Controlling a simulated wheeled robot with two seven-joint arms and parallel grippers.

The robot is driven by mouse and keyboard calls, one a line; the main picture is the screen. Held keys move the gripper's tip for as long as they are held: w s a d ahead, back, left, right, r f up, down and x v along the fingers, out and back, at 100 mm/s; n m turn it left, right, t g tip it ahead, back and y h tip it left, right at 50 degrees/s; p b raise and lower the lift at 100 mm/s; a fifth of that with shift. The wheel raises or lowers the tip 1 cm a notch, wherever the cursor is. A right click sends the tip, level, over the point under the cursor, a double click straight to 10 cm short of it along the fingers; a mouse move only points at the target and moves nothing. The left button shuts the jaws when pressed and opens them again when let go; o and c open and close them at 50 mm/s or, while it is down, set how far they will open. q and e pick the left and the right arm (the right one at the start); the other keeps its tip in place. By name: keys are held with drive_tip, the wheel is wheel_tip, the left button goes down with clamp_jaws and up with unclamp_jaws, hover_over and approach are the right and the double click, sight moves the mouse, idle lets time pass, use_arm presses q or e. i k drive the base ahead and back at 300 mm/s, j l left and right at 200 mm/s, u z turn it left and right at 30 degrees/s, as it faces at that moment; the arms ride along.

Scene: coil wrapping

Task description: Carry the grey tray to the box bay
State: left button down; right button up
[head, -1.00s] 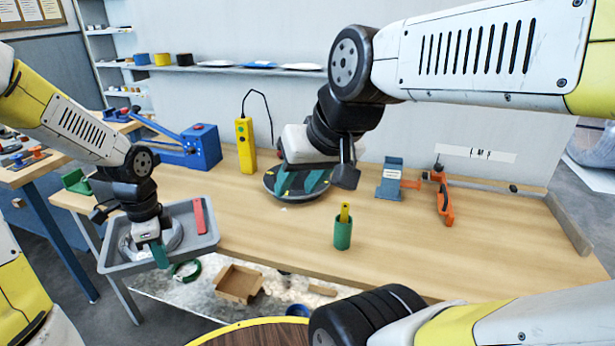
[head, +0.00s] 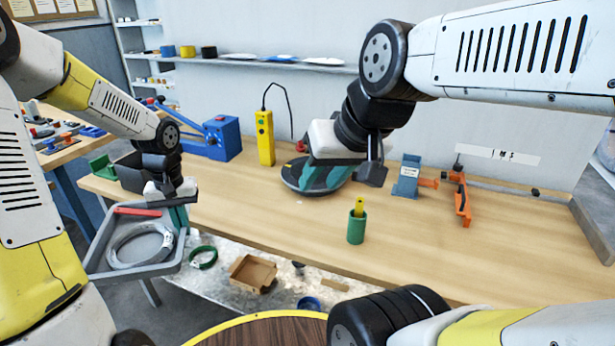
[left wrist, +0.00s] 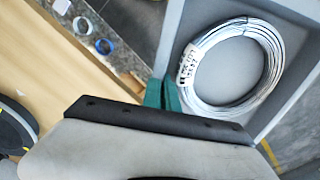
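The grey tray (head: 98,268) hangs at the left in the head view, off the table's front left corner. A pale wire coil (head: 140,240) and a red bar (head: 137,211) lie in it. In the left wrist view the tray (left wrist: 178,28) shows with the labelled coil (left wrist: 270,75) inside. My left gripper (head: 178,216) is shut on the tray's wall at its right side; its green fingertips also show in the left wrist view (left wrist: 165,95). My right gripper (head: 322,177) hangs over the black round turntable (head: 290,186), its green fingers apart. No box bay can be made out for certain.
The wooden workbench (head: 420,240) carries a green cup (head: 356,229), a blue lever machine (head: 222,138), a yellow control box (head: 264,138) and an orange clamp (head: 462,200). Below lie an open cardboard box (head: 252,274) and a green ring (head: 203,257). A round wooden top (head: 265,332) is in front.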

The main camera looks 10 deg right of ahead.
sight(537, 227)
drive_tip(key=k+l, duration=0.25)
drive_tip(key=l, duration=0.15)
drive_tip(key=k+l+z, duration=0.1)
drive_tip(key=k+l, duration=0.45)
drive_tip(key=l, duration=0.3)
drive_tip(key=k+l, duration=0.15)
drive_tip(key=l, duration=0.3)
drive_tip(key=k+l+z, duration=0.1)
drive_tip(key=l, duration=0.3)
drive_tip(key=k+l, duration=0.15)
drive_tip(key=l, duration=0.3)
drive_tip(key=k+l+z, duration=0.1)
drive_tip(key=l, duration=0.35)
drive_tip(key=i+l, duration=0.1)
drive_tip(key=l, duration=0.2)
drive_tip(key=i+l, duration=0.15)
drive_tip(key=l, duration=0.2)
drive_tip(key=i+l+z, duration=0.1)
drive_tip(key=l, duration=0.2)
drive_tip(key=i+l, duration=0.15)
drive_tip(key=l, duration=0.15)
